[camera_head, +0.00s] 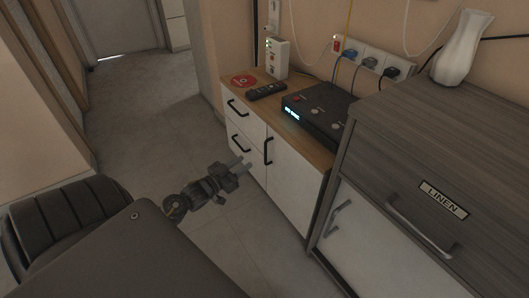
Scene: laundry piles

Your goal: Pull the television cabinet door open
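The television cabinet (291,190) is low, with a wooden top and white fronts. Its door (294,199) looks shut and has a black upright bar handle (269,151) near its left edge. Two drawers with black handles are on the left of the door. My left gripper (247,167) is in front of the cabinet, left of and a little below the door handle in the picture. Its two fingers point toward the cabinet with a gap between them, and nothing shows in the gap. It looks apart from the handle. My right gripper is not in view.
A black set-top box (318,113), a remote (266,91), a red disc (244,80) and a white router (278,58) are on the cabinet. A grey linen cabinet (438,150) with a white vase (462,50) stands close on the right. The floor (160,130) at left is clear.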

